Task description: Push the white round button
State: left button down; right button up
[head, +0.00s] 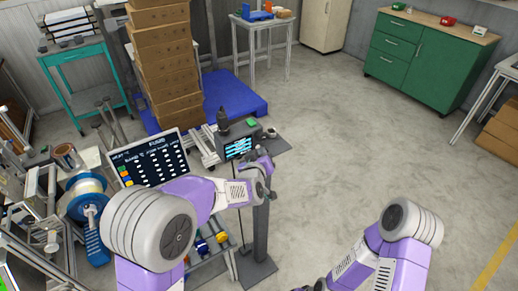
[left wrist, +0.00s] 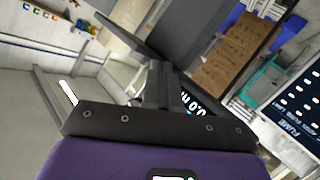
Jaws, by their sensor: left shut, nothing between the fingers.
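My left gripper (head: 266,166) is by the right side of a dark control box with a lit screen (head: 238,148), on a stand. In the left wrist view my left gripper (left wrist: 160,85) is shut and empty, its dark fingers pointing toward the box. Part of the box's screen with white digits (left wrist: 196,100) shows just beyond them. I cannot make out the white round button in either view; the gripper and arm cover part of the box. I cannot tell whether the fingers touch the box. My right arm is at the lower right, its gripper outside the picture.
A large dark display (head: 150,158) stands left of the box. Stacked cardboard boxes (head: 163,60) and a blue pallet (head: 232,95) are behind. Reels and a metal frame crowd the left. The floor (head: 345,140) to the right is clear up to a green cabinet (head: 425,62).

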pick_arm(q)
jog(key=shift+s, duration=0.1)
jog(key=shift+s+d, duration=0.45)
jog(key=shift+s, duration=0.15)
jog(key=s+d, duration=0.1)
jog(key=s, duration=0.1)
jog(key=s+d+p, duration=0.1)
jog(key=s+d, duration=0.1)
dwell(0.5)
jog(key=shift+a+f, duration=0.1)
jog(key=shift+f, duration=0.05)
dwell(0.5)
